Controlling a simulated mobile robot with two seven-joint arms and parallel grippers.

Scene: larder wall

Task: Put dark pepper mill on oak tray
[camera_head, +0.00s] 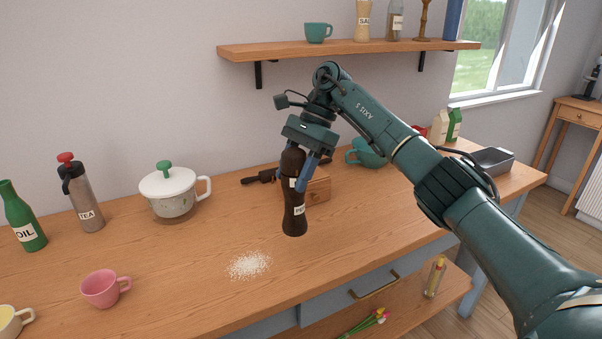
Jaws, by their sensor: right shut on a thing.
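The dark pepper mill (294,218) is upright over the wooden counter, in the middle of the head view. My right gripper (300,183) comes down on it from above and is shut on its upper part. The fingers cover some of the mill and its pale label. I cannot tell whether its base touches the counter or hangs just above it. I cannot make out an oak tray in this view. My left gripper is not in view.
A small wooden box (318,188) stands close behind the mill, with a teal pot (366,155) further right. A lidded white pot (170,192), tea flask (83,200), green oil bottle (22,220) and pink cup (101,289) stand left. White grains (249,265) lie in front.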

